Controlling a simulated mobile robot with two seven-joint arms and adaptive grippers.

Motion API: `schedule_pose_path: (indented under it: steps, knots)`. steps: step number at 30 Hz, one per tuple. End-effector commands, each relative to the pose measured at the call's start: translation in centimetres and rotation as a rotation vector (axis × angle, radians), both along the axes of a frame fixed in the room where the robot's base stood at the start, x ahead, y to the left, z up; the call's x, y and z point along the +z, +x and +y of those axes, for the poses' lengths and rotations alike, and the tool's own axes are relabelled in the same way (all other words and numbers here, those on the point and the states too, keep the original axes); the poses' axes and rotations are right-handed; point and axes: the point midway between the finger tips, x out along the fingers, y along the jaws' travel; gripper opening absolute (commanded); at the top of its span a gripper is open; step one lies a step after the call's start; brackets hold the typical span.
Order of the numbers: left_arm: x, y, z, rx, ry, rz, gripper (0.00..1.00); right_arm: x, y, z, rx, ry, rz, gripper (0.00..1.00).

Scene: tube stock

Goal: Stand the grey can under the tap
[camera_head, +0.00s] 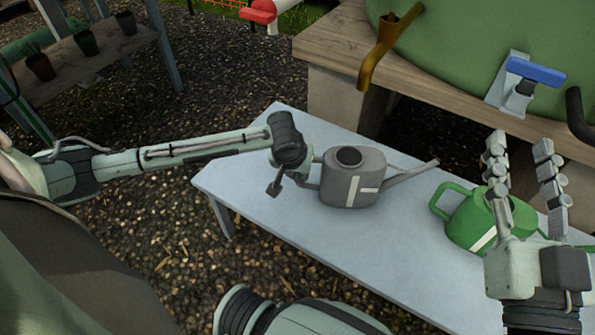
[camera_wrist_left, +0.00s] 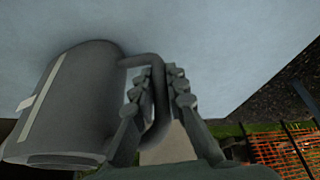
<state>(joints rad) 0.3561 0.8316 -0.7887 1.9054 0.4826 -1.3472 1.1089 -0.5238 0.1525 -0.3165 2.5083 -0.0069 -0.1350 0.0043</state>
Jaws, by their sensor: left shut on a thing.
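The grey can (camera_head: 352,190) is upright at the white table, its spout pointing right and its handle to the left; whether its base touches the top is hard to tell. My left gripper (camera_head: 303,180) is at the handle side. In the left wrist view, its fingers (camera_wrist_left: 163,92) are closed around the handle of the grey can (camera_wrist_left: 70,100). A brass tap (camera_head: 377,55) hangs from the green tank at the back, spout down, behind and above the can. My right gripper (camera_head: 523,180) is open and empty, fingers up, in front of the green can.
A green watering can (camera_head: 465,222) stands on the white table (camera_head: 265,190), right of the grey can. A wooden bench (camera_head: 330,50) bears the green tank (camera_head: 470,40), with a blue-handled fitting (camera_head: 535,70). The table's left end is clear. A potted-plant shelf (camera_head: 85,65) stands far left.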

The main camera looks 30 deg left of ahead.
Motion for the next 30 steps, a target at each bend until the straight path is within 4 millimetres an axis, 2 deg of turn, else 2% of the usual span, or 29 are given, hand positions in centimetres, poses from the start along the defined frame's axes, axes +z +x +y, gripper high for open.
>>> schedule_pose_path:
  steps: [1,2,3,8,16,20,30]
  knots:
    - [-0.1,0.0,0.0,0.000,0.001,0.001,0.00,0.0,0.0,0.0,0.000,0.000,0.000,0.40]
    - [-0.1,0.0,0.0,0.000,0.001,0.001,0.14,0.0,0.0,0.0,0.000,0.000,0.000,0.40]
    - [-0.1,0.0,0.0,0.000,0.001,0.001,0.19,0.0,0.0,0.0,0.000,0.000,0.000,0.40]
    - [-0.1,-0.1,0.0,0.000,0.001,0.001,0.37,0.0,0.0,0.0,0.000,0.000,0.000,0.40]
    - [-0.1,-0.1,0.1,0.000,0.002,0.004,0.37,0.0,0.0,0.0,0.000,0.000,0.000,0.40]
    - [0.7,-0.4,-0.1,-0.001,0.001,0.002,0.37,0.0,0.0,0.0,0.000,0.000,0.000,0.40]
    - [7.1,-2.8,-0.8,-0.001,0.000,-0.001,0.37,0.0,0.0,0.0,0.000,0.000,0.000,0.40]
